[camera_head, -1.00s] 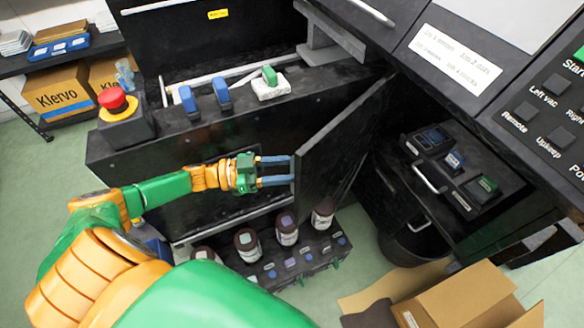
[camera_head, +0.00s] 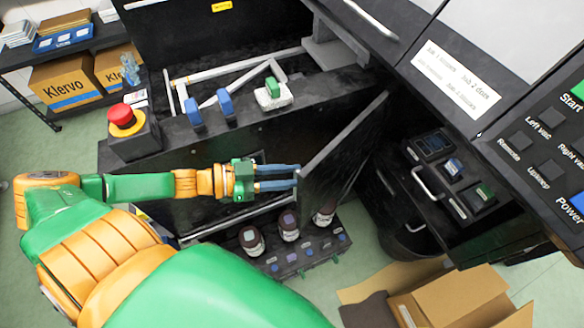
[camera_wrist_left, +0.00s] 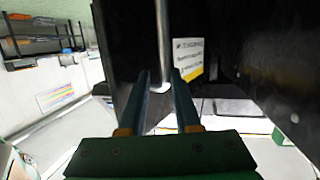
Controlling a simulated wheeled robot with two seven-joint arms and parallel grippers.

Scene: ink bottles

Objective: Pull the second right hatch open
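A black hatch panel (camera_head: 345,150) stands swung out at an angle from the dark machine, right of my left gripper (camera_head: 297,177). My left gripper's two blue fingers reach the hatch's left side, with a gap between them. In the left wrist view, a vertical metal handle bar (camera_wrist_left: 162,45) runs down between the fingertips of my left gripper (camera_wrist_left: 160,78). A narrow gap shows beside the bar, so the fingers look open around it. The hatch's dark face (camera_wrist_left: 125,40) fills the area behind the bar. My right gripper is not in view.
Dark-capped bottles (camera_head: 288,225) stand on a black rack (camera_head: 310,255) below my left gripper. A red button (camera_head: 122,116) and blue and green switches (camera_head: 225,104) sit on the machine ledge. An open cardboard box (camera_head: 455,300) and a dark bin (camera_head: 408,240) lie lower right.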

